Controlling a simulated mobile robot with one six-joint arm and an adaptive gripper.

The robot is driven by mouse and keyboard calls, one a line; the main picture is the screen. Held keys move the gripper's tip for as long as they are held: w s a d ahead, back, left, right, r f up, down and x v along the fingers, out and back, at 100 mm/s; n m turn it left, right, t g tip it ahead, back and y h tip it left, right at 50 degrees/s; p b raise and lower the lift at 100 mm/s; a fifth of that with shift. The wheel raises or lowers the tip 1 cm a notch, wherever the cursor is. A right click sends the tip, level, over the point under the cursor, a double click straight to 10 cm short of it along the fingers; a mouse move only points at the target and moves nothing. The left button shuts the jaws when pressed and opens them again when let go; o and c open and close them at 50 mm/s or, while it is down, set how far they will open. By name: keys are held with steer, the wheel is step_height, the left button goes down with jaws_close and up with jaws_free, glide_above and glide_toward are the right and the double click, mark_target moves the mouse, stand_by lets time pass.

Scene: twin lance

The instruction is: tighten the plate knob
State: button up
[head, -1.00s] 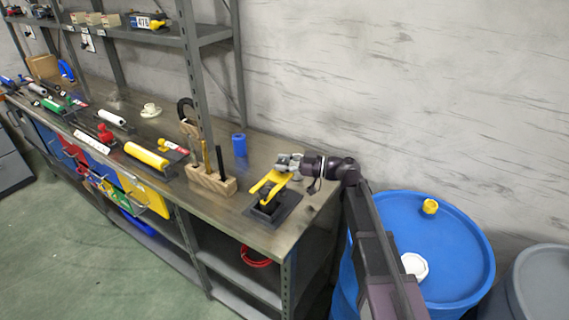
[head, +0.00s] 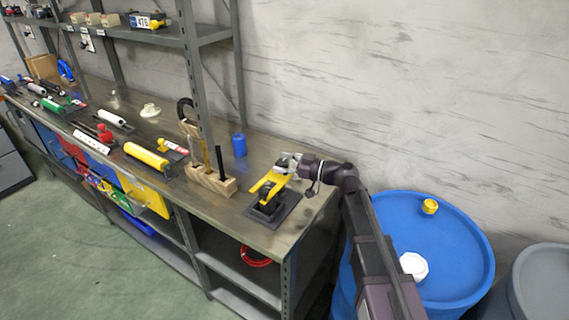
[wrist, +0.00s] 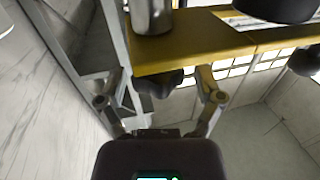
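The yellow bracket (head: 271,181) stands on a black base plate (head: 285,206) near the bench's right end. In the wrist view, the yellow bracket (wrist: 190,50) crosses the upper middle. A dark knob (wrist: 157,84) shows at its lower edge. My gripper (wrist: 160,80) is open, with one finger on each side of the dark knob and a visible gap at each side. In the head view, my gripper (head: 287,162) is at the upper end of the yellow bracket; the knob is too small to make out there.
A blue cylinder (head: 239,145) and a wooden block with upright tools (head: 211,182) stand left of the bracket. A blue drum (head: 455,250) is close to my arm at right. A metal cylinder (wrist: 152,14) and a black round part (wrist: 275,8) are near the bracket.

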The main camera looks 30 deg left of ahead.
stand_by(0.3)
steer(key=shift+d, duration=0.1)
steer(key=shift+w+d, duration=0.15)
steer(key=shift+d, duration=0.25)
steer(key=w+d, duration=0.1)
steer(key=d, duration=1)
steer(key=shift+w, duration=0.25)
